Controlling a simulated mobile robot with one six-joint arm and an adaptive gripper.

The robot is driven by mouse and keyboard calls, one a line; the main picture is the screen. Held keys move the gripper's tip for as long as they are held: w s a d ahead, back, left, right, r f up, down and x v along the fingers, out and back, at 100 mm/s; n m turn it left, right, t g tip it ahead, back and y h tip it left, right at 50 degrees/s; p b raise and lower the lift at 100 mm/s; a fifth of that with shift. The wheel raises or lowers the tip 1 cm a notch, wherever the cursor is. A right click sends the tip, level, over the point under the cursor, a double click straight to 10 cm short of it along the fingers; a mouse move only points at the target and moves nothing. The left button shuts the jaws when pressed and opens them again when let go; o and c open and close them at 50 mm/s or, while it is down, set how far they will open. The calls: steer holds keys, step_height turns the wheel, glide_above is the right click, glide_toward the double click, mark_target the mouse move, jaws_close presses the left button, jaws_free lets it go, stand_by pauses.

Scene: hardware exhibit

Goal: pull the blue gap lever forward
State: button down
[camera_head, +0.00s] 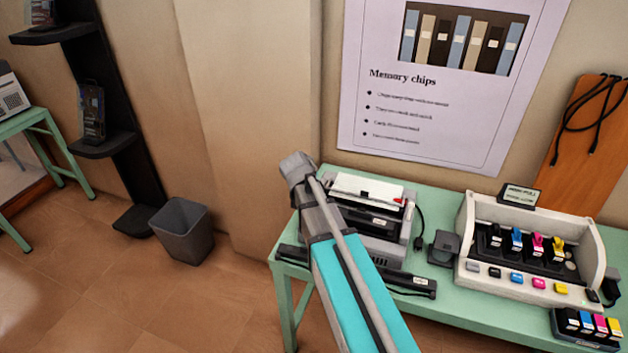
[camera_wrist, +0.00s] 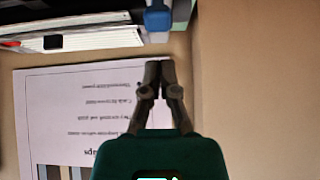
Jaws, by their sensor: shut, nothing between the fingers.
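The blue gap lever (camera_wrist: 157,17) shows at the top edge of the wrist view, at the side of the grey and white printer (camera_wrist: 105,42). The wrist picture is upside down. My gripper (camera_wrist: 160,66) is shut and empty, its fingertips a little apart from the lever in the picture. I cannot tell the depth between them. In the head view the printer (camera_head: 385,247) stands on the green table's left end. My arm crosses in front of the printer's left side there, and neither the lever nor my fingers can be seen.
A cartridge unit (camera_head: 470,230) with coloured cartridges stands right of the printer on the green table (camera_head: 440,305). A dark bar (camera_head: 410,283) lies in front of the printer. A poster (camera_head: 440,120) hangs behind. A grey bin (camera_head: 182,232) stands on the floor at left.

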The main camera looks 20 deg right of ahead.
steer(key=shift+w+r, duration=0.1)
steer(key=s+a+r+p, duration=0.2)
steer(key=s+r+p, duration=0.1)
steer(key=r+p, duration=0.5)
steer(key=shift+s+a+r, duration=0.15)
steer(key=shift+s+a, duration=0.1)
stand_by(0.3)
stand_by(0.5)
steer(key=s+a+f+n+g+y, duration=0.2)
steer(key=s+n+g, duration=0.1)
steer(key=s, duration=0.6)
steer(key=s+a+f+n+g+y, duration=0.2)
steer(key=s+a+n+g+y, duration=0.1)
steer(key=s, duration=0.6)
steer(key=shift+f+n+g, duration=0.3)
steer(key=shift+f+n, duration=0.05)
steer(key=shift+n, duration=0.45)
